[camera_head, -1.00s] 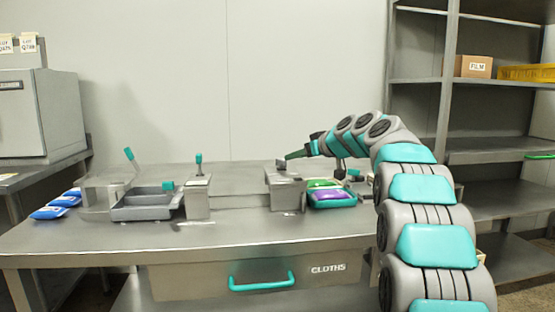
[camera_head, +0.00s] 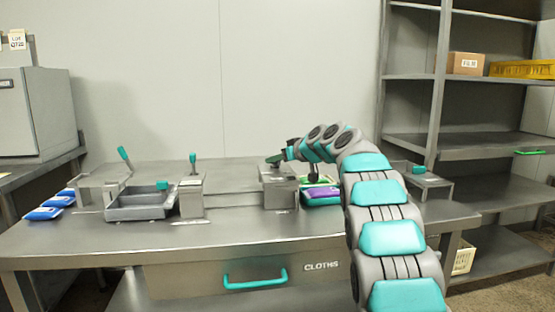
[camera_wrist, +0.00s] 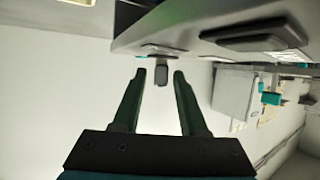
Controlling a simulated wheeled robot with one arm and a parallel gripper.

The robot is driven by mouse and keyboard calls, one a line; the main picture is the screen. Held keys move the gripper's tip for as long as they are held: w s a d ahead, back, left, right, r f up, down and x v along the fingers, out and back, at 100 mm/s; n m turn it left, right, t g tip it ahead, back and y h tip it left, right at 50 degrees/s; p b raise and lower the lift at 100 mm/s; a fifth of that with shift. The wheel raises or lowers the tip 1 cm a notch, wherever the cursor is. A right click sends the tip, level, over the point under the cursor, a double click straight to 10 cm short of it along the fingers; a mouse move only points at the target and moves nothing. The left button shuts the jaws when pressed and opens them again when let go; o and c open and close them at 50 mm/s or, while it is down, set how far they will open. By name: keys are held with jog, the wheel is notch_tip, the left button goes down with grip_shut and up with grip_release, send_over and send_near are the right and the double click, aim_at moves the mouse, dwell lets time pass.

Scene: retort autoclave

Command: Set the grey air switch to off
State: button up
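A small grey switch (camera_wrist: 162,77) shows in the wrist view between the tips of my gripper (camera_wrist: 159,73). The two dark green fingers are apart, one on each side of it, and I cannot tell whether either touches it. In the head view my gripper (camera_head: 274,159) is just over the top of a grey box (camera_head: 279,194) on the metal table. The switch itself is hard to make out there behind the fingers, and its set position cannot be read.
Left of the box stand another grey box with a teal-topped lever (camera_head: 193,162), a grey tray (camera_head: 140,212) and a teal lever (camera_head: 124,155). Purple and green packs (camera_head: 321,195) lie right of it. A small stand (camera_head: 428,182) is farther right. The table's front is mostly clear.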

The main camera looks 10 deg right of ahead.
grip_shut()
jog(key=shift+a+h, duration=0.1)
jog(key=shift+h, duration=0.2)
dwell(0.3)
jog(key=shift+s+a+r+m+t+h, duration=0.1)
jog(key=shift+m+t+h, duration=0.2)
jog(key=shift+m+h, duration=0.35)
jog(key=shift+s+a+m+t+h, duration=0.1)
jog(key=shift+m+t+h, duration=0.2)
jog(key=shift+m+h, duration=0.35)
jog(key=m+h, duration=0.3)
jog(key=shift+w+h, duration=0.1)
jog(key=shift+h, duration=0.2)
jog(key=shift+w+a+m+h, duration=0.1)
jog(key=shift+a+m+h, duration=0.1)
jog(key=shift+m+h, duration=0.85)
jog(key=shift+a+m+h, duration=0.2)
jog(key=shift+m+h, duration=0.75)
jog(key=shift+h, duration=0.1)
jog(key=shift+m+g+h, duration=0.5)
jog(key=shift+m+h, duration=0.2)
jog(key=shift+h, duration=0.1)
